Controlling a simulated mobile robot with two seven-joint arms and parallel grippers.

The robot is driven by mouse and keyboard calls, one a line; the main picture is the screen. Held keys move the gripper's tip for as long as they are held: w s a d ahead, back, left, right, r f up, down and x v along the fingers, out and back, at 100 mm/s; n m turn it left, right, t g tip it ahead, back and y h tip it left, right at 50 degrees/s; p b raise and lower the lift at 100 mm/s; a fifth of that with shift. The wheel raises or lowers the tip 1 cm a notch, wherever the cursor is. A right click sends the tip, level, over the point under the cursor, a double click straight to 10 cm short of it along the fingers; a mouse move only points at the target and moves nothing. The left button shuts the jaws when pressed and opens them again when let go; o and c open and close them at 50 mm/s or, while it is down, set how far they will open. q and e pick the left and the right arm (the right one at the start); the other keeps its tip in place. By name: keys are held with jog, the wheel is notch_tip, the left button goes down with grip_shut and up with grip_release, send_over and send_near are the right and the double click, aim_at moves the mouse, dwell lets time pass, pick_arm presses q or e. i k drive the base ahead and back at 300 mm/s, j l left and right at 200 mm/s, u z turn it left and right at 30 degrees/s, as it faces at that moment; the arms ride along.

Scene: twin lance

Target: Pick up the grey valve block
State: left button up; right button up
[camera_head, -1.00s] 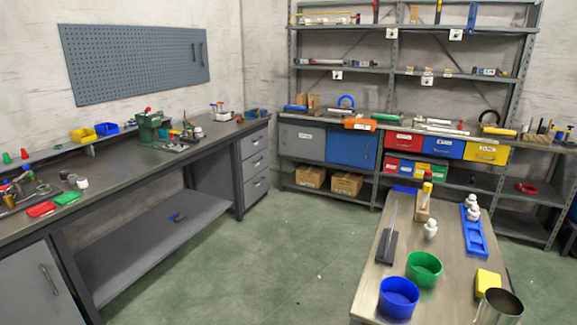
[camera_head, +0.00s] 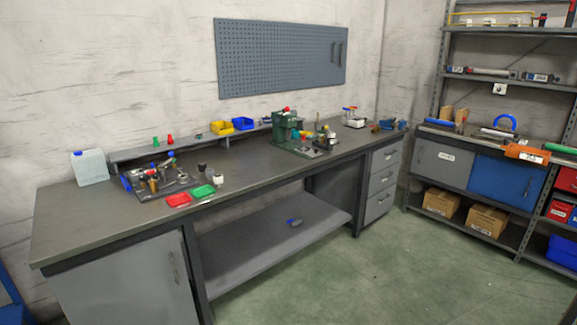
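I cannot single out the grey valve block for certain. On the long workbench (camera_head: 95,215), a cluster of small metal parts (camera_head: 155,180) stands on a dark plate, with a small red-topped part among them. A small grey cylinder (camera_head: 202,168) and a whitish one (camera_head: 218,179) stand just right of it. A second group of small parts (camera_head: 322,138) sits beside a green machine (camera_head: 285,127) farther along the bench. These parts are too small to tell apart. Neither of my grippers shows in the view.
A blue item (camera_head: 294,222) lies on the lower shelf. Shelving with cardboard boxes (camera_head: 487,220) stands right. The green floor (camera_head: 340,285) in front is clear.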

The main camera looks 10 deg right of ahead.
aim_at(513, 75)
jog(key=i+j+z, duration=0.1)
jog(key=i+z, duration=0.25)
jog(key=i, duration=0.2)
jog(key=i+j+z, duration=0.3)
jog(key=i, duration=0.25)
jog(key=i+l+z, duration=0.15)
jog(key=i+z, duration=0.8)
jog(key=z, duration=0.15)
jog(key=i+z, duration=0.25)
jog(key=i, duration=1.2)
jog(key=i+l+u, duration=0.1)
jog(key=i+l, duration=0.2)
jog(key=i, duration=0.25)
jog(key=i+l+u, duration=0.15)
jog(key=i+l, duration=0.2)
jog(key=i, duration=0.2)
jog(key=i+l+u, duration=0.3)
jog(key=i+l, duration=0.15)
jog(key=l, duration=0.2)
jog(key=z, duration=0.8)
jog(key=j+z, duration=0.35)
jog(key=i+j+z, duration=0.1)
jog(key=z, duration=0.25)
jog(key=j+z, duration=0.3)
